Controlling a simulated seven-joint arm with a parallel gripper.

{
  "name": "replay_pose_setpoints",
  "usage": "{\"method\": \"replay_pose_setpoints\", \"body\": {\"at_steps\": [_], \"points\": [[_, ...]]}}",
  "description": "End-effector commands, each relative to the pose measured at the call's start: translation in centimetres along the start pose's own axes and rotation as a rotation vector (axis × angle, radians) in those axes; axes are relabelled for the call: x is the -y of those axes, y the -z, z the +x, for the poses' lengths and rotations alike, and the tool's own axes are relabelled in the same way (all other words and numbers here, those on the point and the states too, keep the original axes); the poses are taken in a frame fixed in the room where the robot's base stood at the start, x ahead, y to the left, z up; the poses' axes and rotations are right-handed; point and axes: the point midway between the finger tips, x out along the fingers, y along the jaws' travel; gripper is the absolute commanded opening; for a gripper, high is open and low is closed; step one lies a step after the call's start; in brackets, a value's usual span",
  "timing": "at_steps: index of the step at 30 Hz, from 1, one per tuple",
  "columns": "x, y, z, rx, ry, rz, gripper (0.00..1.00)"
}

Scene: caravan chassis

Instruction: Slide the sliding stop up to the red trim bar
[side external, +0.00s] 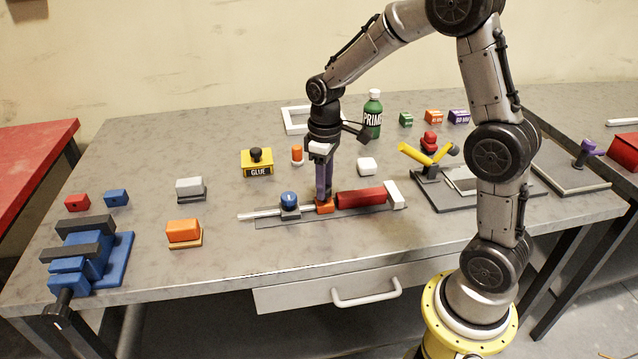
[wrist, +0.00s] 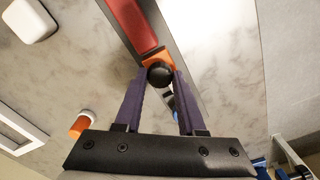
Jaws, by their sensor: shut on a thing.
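The sliding stop (side external: 325,206) is an orange block on a long rail fixture (side external: 265,221) near the table's front. In the wrist view it is an orange piece (wrist: 157,58) with a round black knob (wrist: 160,74). My gripper (side external: 324,197), pointing down with purple fingers, is shut on this knob; the fingers also show in the wrist view (wrist: 160,80). The red trim bar (side external: 361,196) lies on the fixture just right of the stop, against a white end block (side external: 395,195). It also shows in the wrist view (wrist: 131,24). Stop and bar look very close; I cannot tell whether they touch.
A blue-knobbed block (side external: 290,206) sits on the fixture just left of my gripper. A yellow-handled clamp (side external: 428,165) stands to the right. The table in front is clear.

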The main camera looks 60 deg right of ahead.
Motion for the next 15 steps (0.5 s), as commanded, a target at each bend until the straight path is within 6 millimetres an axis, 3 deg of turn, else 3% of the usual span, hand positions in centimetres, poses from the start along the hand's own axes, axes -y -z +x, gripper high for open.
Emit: {"method": "replay_pose_setpoints", "body": {"at_steps": [3, 11, 12, 15], "points": [[-0.98, -1.33, -0.15, -0.002, -0.002, 0.003, 0.0], [-1.01, -1.42, -0.14, -0.002, -0.003, -0.001, 0.0], [-1.01, -1.42, -0.14, -0.002, -0.003, -0.001, 0.44], [-1.0, -1.41, -0.12, -0.002, -0.002, -0.001, 0.62]]}}
